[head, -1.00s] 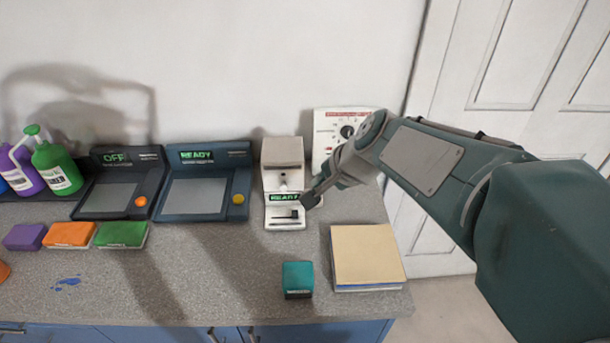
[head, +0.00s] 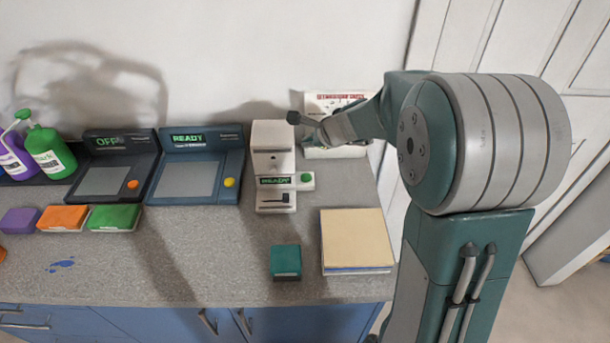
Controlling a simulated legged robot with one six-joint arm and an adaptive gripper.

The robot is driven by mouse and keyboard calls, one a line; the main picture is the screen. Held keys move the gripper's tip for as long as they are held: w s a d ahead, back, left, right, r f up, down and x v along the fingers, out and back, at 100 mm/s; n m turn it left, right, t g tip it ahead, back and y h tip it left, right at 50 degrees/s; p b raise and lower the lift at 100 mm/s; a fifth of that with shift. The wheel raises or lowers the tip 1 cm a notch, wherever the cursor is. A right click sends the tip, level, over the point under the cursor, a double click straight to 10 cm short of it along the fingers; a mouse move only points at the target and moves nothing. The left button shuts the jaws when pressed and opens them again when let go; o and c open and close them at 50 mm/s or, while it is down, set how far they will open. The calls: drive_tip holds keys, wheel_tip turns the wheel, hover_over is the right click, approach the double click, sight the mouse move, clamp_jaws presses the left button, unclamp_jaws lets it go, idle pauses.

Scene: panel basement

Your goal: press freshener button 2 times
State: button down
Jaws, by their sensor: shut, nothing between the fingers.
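A white upright device (head: 273,150) stands at the back of the counter, with a lit green READY display (head: 274,181). A round green button (head: 306,178) on a small white block sits at its right side. No freshener label is legible on it. My gripper (head: 294,117) is shut and empty. In the picture it shows above the green button, by the device's upper right corner, apart from the button. My arm reaches in from the right and covers part of the white box with a red heading (head: 338,104) behind it.
Left of the device stand a READY console (head: 189,181) with a yellow button and an OFF console (head: 104,181) with an orange button. A teal block (head: 286,260) and a tan-topped stack (head: 356,238) lie in front.

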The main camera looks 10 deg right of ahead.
sight(308, 176)
drive_tip(key=shift+w+f, duration=0.1)
drive_tip(key=shift+w, duration=0.05)
drive_tip(key=shift+a, duration=0.15)
drive_tip(key=shift+f, duration=4.45)
drive_tip(key=shift+f, duration=0.35)
drive_tip(key=shift+f, duration=0.45)
